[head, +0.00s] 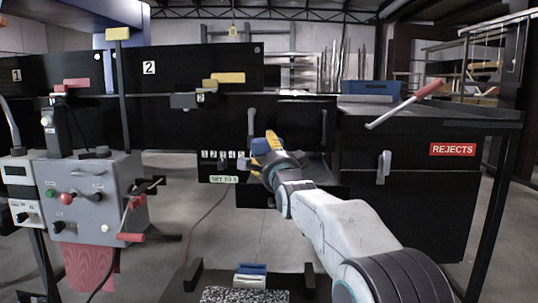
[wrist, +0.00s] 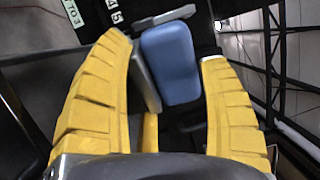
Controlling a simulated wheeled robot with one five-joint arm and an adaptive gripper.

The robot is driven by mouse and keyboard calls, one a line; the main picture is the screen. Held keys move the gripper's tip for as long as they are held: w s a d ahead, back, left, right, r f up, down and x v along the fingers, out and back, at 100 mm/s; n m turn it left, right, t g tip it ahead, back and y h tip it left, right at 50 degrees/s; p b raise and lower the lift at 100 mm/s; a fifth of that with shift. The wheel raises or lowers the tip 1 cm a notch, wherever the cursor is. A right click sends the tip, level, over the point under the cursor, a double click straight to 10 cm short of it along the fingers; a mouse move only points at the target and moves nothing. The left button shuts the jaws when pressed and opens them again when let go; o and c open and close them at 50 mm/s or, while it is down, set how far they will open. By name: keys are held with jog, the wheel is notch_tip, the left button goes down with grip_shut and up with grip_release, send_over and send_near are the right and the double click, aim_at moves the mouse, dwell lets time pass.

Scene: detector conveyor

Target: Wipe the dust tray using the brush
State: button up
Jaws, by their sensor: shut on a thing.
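The block also shows at the fingertips in the head view (head: 260,146). What the block is fixed to is hidden. A grey plate stands beside it in the wrist view. At the bottom of the head view, a blue-topped, white-sided piece (head: 250,269) looks like the brush. It stands at the far edge of a speckled grey surface (head: 245,295), which looks like the dust tray and is cut off by the frame.
A grey control box (head: 88,190) with red-handled cranks stands at left. A black REJECTS bin (head: 410,190) with a red-gripped lever (head: 405,103) stands at right. Black posts (head: 193,275) flank the speckled surface. A red cable crosses the floor.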

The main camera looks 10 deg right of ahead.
jog(key=shift+g, duration=0.5)
jog(key=f, duration=0.2)
jog(key=w+f, duration=0.1)
jog(key=f, duration=0.1)
jog(key=shift+f, duration=0.25)
jog(key=r+p, duration=0.2)
jog(key=r, duration=0.1)
jog(key=r+p, duration=0.1)
jog(key=p, duration=0.1)
jog(key=shift+w+a+r, duration=0.1)
jog(key=shift+w+r, duration=0.15)
jog(key=shift+w, duration=0.05)
jog(key=shift+r+p, duration=0.35)
jog(key=shift+r, duration=0.45)
jog(key=shift+r, duration=0.15)
jog(key=shift+s+r+p, duration=0.1)
jog(key=shift+r+p, duration=1)
jog(key=shift+r, duration=0.35)
